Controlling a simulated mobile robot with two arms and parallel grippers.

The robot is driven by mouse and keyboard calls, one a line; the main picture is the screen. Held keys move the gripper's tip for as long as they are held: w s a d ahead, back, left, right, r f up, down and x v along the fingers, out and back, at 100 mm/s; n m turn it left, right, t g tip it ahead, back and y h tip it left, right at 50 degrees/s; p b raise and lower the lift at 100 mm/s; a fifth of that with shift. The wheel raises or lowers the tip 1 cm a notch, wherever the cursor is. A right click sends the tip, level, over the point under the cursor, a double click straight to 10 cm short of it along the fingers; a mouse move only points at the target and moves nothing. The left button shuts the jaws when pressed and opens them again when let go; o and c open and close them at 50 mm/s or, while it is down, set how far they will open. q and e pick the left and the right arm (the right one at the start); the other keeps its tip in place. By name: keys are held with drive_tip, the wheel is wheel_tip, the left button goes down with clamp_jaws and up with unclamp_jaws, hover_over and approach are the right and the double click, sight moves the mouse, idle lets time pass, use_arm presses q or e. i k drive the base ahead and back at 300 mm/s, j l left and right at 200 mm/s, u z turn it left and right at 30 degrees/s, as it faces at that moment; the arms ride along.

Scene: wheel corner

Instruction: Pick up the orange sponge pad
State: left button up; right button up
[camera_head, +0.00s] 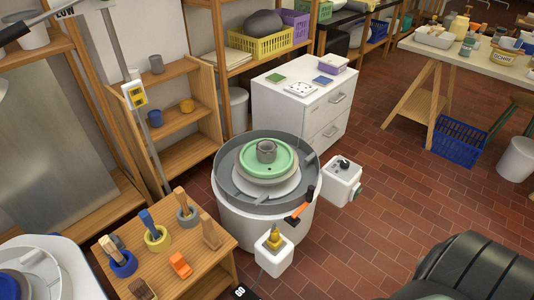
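A small orange pad-like piece (180,265), which looks like the sponge pad, is on the low wooden table (207,268) at the lower left. Neither of my grippers shows in the head view.
Yellow (158,240) and grey (188,217) pots holding tools stand behind the pad. A brown brush-like item (142,289) lies at the table's front left. The potter's wheel (264,204) stands to the right, with an orange-handled tool (297,214) at its rim. Open brick floor lies right.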

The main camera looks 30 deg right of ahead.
sight(177, 261)
drive_tip(key=k+j+z, duration=0.15)
drive_tip(key=z, duration=0.25)
drive_tip(key=k+j+z, duration=0.15)
drive_tip(key=z, duration=0.25)
drive_tip(key=k+j+z, duration=0.1)
drive_tip(key=z, duration=0.25)
drive_tip(key=k+l, duration=0.05)
drive_tip(key=k, duration=0.05)
